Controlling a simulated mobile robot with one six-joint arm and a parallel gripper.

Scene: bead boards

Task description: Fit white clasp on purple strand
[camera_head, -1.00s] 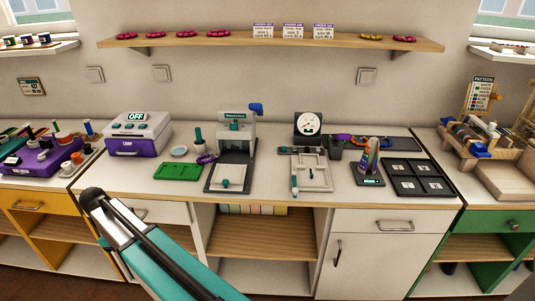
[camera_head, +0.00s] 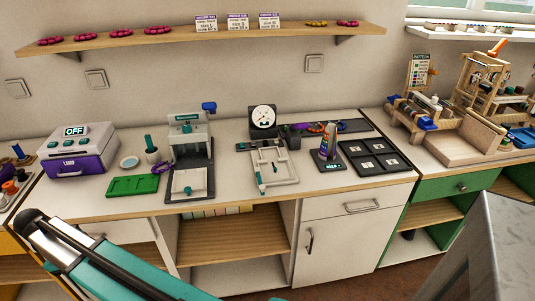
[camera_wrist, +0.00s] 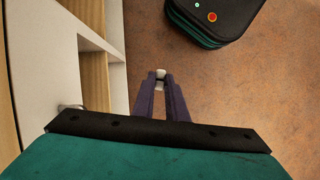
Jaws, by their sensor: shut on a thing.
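In the wrist view my gripper (camera_wrist: 161,83) is shut on a small white piece, which looks like the white clasp (camera_wrist: 160,74), held at the fingertips over the brown floor beside the cabinet front. The gripper is not visible in the head view; only my arm shows at the lower left. On the counter, a purple and red looped strand (camera_head: 316,127) lies behind the glue-like tube. A small purple piece (camera_head: 164,166) lies left of the press. I cannot tell which of these is the purple strand.
The white counter (camera_head: 225,205) carries a purple machine reading OFF (camera_head: 77,150), a green tray (camera_head: 133,185), a press (camera_head: 190,135), a dial gauge (camera_head: 263,117) and a black tray (camera_head: 374,157). A grey block (camera_head: 490,255), unidentified, fills the lower right corner.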

